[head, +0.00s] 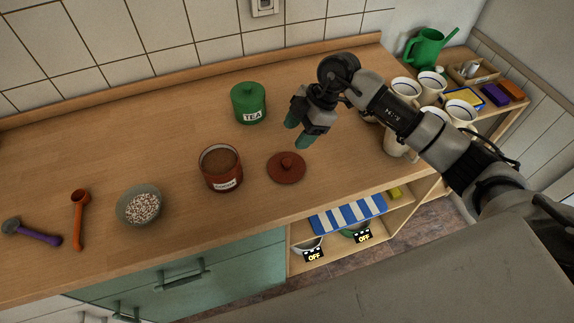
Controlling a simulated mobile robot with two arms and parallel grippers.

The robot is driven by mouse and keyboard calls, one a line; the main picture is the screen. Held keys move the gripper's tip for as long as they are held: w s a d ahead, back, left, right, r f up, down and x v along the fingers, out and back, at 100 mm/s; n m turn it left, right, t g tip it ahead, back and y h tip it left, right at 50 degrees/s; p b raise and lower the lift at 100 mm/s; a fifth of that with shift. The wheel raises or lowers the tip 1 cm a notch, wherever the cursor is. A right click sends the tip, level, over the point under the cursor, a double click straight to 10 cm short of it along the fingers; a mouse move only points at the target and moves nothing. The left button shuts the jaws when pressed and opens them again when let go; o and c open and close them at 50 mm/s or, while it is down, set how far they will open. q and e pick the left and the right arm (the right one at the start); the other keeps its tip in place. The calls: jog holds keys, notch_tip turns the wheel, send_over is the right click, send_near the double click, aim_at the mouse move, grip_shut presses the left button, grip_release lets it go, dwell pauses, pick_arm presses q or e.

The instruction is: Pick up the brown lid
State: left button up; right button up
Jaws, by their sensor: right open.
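The brown lid (286,169) is a reddish-brown disc with a small round knob. It lies flat on the wooden counter in the head view, just right of the open brown jar (221,168), with a small gap between them. My right gripper (297,132) comes in from the right, above the counter and on the far side of the lid. Its green-tipped fingers are apart and empty, and it does not touch the lid. My left gripper is not in view.
A green TEA canister (248,104) stands behind, left of my gripper. A bowl of speckled grains (139,205), an orange scoop (79,219) and a purple-handled tool (32,233) are at left. Several white mugs (402,92) crowd the right, partly behind my arm. The counter around the lid is mostly free.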

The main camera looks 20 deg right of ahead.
jog(key=d, duration=0.2)
jog(key=h+p, duration=0.1)
send_over(287, 160)
jog(key=d, duration=0.3)
jog(key=shift+m, duration=0.3)
jog(key=f, duration=0.4)
jog(key=shift+a+f, duration=0.2)
jog(key=shift+f, duration=0.2)
jog(key=shift+s+a+f+p, duration=0.1)
jog(key=shift+a+f+p, duration=0.25)
jog(key=shift+f+p, duration=0.2)
jog(key=p+x, duration=0.1)
jog(key=x, duration=0.2)
jog(key=shift+a+f, duration=0.15)
jog(key=shift+f, duration=0.1)
jog(key=shift+a+f, duration=0.1)
jog(key=shift+f, duration=0.25)
jog(key=c, duration=1)
jog(key=shift+r, duration=0.1)
